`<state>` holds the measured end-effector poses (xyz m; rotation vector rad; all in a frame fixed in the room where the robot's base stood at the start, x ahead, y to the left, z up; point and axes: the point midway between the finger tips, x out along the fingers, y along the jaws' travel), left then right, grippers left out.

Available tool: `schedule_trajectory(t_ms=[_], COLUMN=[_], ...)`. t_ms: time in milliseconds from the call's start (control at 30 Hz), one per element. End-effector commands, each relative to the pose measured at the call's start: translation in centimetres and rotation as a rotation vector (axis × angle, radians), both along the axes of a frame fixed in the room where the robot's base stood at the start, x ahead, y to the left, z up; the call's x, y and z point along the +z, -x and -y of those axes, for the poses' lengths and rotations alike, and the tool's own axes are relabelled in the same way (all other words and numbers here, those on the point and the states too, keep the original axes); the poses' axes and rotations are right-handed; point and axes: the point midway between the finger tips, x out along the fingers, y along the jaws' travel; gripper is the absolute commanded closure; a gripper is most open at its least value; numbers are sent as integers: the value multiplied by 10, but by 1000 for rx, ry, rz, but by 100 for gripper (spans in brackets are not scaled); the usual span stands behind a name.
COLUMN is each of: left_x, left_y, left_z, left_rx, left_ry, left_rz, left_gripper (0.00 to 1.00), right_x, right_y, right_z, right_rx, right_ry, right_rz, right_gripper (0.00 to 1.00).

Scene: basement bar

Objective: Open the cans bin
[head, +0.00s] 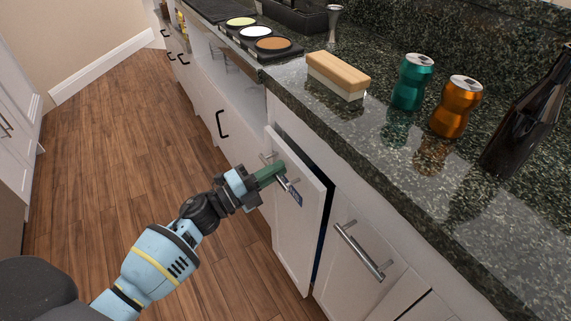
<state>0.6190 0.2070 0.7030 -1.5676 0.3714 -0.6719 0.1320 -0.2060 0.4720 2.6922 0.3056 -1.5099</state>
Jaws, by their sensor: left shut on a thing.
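The cans bin (296,240) is a white front panel under the counter, with a metal bar handle (293,190) and a small dark label near it. The panel stands a little out from the cabinet, with a dark gap along its top and right edge. My left gripper (282,176) has green fingers and is shut on the handle, partly covering it. The inside of the bin is hidden. My right gripper is not in view.
A closed white panel with a bar handle (358,250) is to the right. On the dark granite counter (340,125) stand a wooden-backed brush (338,74), a teal can (412,82), an orange can (456,106) and a dark bottle (525,120). The wood floor (120,150) at left is clear.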

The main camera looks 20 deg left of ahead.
Motion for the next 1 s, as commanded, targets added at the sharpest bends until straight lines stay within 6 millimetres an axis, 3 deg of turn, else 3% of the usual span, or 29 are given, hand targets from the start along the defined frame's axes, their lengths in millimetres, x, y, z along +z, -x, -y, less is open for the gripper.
schedule_trajectory(t_ms=[400,600,800,1000], left_x=[0,0,0,1], left_y=[102,140,163,171], left_z=[-79,-109,-128,-135], left_rx=[1,2,1,2], left_ry=[-4,-3,-2,-1], left_rz=[-6,-4,-1,0], left_gripper=[100,100,100,100], right_x=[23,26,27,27], right_y=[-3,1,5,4], right_z=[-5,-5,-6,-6], right_rx=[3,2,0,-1], right_ry=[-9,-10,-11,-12], right_rz=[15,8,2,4], right_gripper=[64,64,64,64])
